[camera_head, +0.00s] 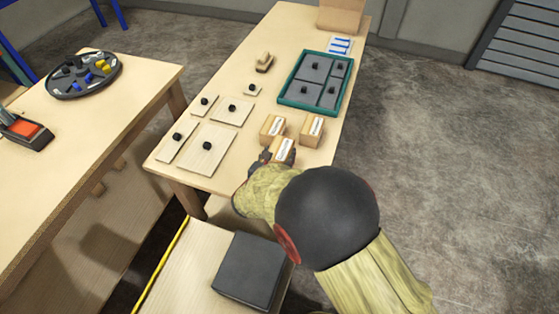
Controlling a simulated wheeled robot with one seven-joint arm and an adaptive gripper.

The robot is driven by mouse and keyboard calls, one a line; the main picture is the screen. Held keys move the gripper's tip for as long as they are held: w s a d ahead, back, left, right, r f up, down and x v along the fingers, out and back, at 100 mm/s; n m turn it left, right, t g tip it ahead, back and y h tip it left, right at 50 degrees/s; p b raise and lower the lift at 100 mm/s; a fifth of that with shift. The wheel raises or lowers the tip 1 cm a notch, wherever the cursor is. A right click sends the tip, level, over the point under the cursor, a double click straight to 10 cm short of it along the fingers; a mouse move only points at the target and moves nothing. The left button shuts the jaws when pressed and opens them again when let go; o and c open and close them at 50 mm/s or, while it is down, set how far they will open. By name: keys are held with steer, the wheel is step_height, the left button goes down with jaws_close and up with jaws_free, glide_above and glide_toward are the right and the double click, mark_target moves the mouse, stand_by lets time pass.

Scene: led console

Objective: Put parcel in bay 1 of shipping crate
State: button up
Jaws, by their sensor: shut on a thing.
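Three small tan parcels with white labels stand close together on the right-hand table. One parcel (281,150) is nearest me, with another parcel (272,128) just behind it and a third parcel (310,130) to the right. My gripper (272,154) is shut on the nearest parcel; my arm hides most of the fingers. A teal-rimmed tray (281,96) lies beyond the parcels, with grey knobbed panels in its sections. I cannot tell whether it is the shipping crate, and no bay number is readable.
Several pale knobbed panels (206,158) lie left of the parcels. A tan object (264,62), a blue-and-white item (340,45) and a brown box (341,16) are farther back. The left table holds a round dark tray (60,88) and a red-topped device (25,131).

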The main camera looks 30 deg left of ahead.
steer(key=shift+w+a+f, duration=0.15)
steer(key=shift+f, duration=0.1)
steer(key=shift+f+b, duration=0.85)
steer(key=shift+f, duration=0.55)
steer(key=shift+f, duration=0.2)
steer(key=o, duration=1.5)
